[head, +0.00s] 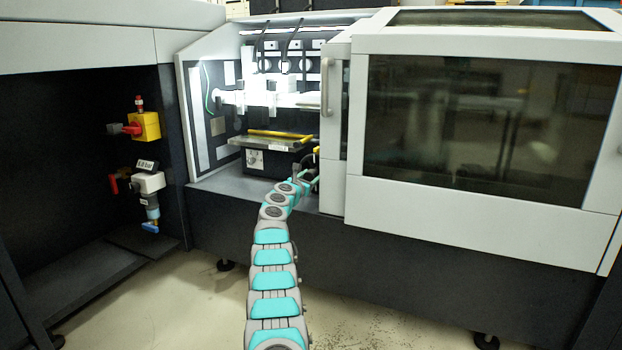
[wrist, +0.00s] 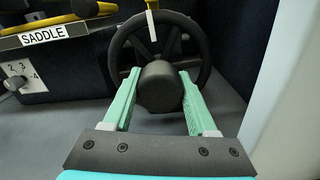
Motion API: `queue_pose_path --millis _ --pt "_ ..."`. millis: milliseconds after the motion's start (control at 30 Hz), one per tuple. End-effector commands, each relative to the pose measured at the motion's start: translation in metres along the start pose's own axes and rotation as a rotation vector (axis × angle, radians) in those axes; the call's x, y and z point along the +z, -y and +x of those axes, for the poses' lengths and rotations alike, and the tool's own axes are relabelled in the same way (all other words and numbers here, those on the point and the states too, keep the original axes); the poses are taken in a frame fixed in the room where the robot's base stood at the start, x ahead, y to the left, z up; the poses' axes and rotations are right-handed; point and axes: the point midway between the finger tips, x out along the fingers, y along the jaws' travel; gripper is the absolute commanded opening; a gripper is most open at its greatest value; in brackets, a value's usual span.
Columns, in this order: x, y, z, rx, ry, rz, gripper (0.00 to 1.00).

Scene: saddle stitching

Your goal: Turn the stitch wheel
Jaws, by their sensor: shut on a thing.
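The stitch wheel (wrist: 188,35) is a black handwheel with spokes and a thick round hub (wrist: 159,88), seen in the wrist view. A yellow pointer with a white strip (wrist: 151,22) shows at its top. My gripper (wrist: 157,88) has its two teal fingers on either side of the hub, shut on it. In the head view my gripper (head: 308,178) is at the right end of the open bay, beside the panel edge. The wheel is mostly hidden there by the arm and panel.
A yellow bar with a SADDLE label (wrist: 45,35) and a numbered dial (wrist: 17,78) are left of the wheel. A pale panel (wrist: 285,85) stands close on the right. The bay floor (head: 235,184) is clear left of my gripper. A large windowed cover (head: 480,130) is at right.

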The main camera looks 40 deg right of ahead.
Motion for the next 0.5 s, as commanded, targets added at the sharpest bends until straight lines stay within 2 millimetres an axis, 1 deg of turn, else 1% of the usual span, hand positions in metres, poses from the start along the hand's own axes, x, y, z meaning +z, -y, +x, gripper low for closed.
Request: queue_pose_path --millis 33,200,233,467,500 --pt "0.0025 -0.0008 -0.0001 0.002 0.003 0.001 0.0" --pt "0.0025 -0.0008 -0.0001 0.003 0.003 0.0 0.0" --pt "0.0025 -0.0008 -0.0001 0.003 0.003 0.0 0.61" --pt "0.0013 -0.0004 0.0 0.002 0.001 -0.001 0.87" --pt "0.0012 -0.0004 0.0 0.002 0.001 -0.001 0.88"
